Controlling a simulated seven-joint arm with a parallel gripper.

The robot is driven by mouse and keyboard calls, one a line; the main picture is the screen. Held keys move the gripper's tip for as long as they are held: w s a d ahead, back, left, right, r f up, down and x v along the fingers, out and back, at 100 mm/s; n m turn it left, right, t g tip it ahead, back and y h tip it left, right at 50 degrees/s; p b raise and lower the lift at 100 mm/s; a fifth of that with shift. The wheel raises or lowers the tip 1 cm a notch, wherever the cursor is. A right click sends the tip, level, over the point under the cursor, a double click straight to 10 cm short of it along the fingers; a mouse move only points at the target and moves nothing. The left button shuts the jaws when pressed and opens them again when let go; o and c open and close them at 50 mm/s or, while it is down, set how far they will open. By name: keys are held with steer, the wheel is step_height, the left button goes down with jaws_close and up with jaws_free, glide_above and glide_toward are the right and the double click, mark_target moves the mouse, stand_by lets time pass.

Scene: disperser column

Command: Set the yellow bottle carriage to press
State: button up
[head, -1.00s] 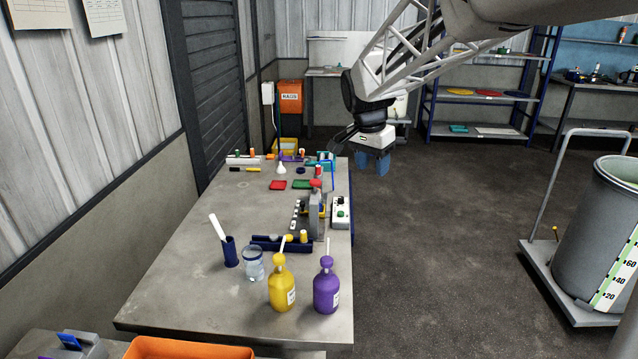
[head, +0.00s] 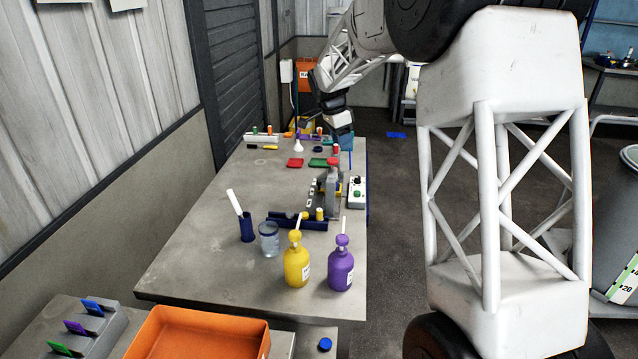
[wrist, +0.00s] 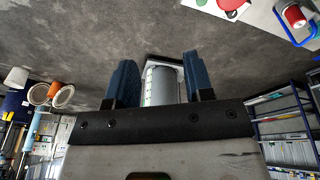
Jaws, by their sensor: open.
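The yellow bottle (head: 296,265) stands upright near the front right of the table, with a yellow pump head (head: 295,237) and a pale spout on top. The pump head appears raised above the bottle's shoulder. A purple bottle (head: 341,268) of the same kind stands just right of it. My gripper (head: 341,140) is at the table's far right end, far from the yellow bottle. In the wrist view its two blue fingers (wrist: 158,75) are apart with nothing held; a grey vat shows far beyond them. The yellow bottle is not recognizable in the wrist view.
A clear jar (head: 269,243) and a blue holder (head: 247,228) with a white stick stand left of the yellow bottle. A dark blue rack (head: 300,224) and grey column device (head: 333,190) stand behind. An orange tray (head: 195,335) is in front. The table's left side is clear.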

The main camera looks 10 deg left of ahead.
steer(key=w+a+f+m, duration=0.3)
steer(key=w+a+f, duration=0.5)
steer(key=w+f, duration=0.1)
steer(key=m+h, duration=0.2)
glide_toward(318, 181)
steer(key=shift+w+d+f, duration=0.2)
steer(key=shift+d+f, duration=0.15)
steer(key=shift+f, duration=0.25)
steer(key=shift+w+d+f, duration=0.2)
steer(key=shift+d+f, duration=0.15)
steer(key=shift+f, duration=0.25)
steer(key=shift+f, duration=0.1)
steer(key=shift+x, duration=3.85)
steer(key=shift+s, duration=0.15)
jaws_close()
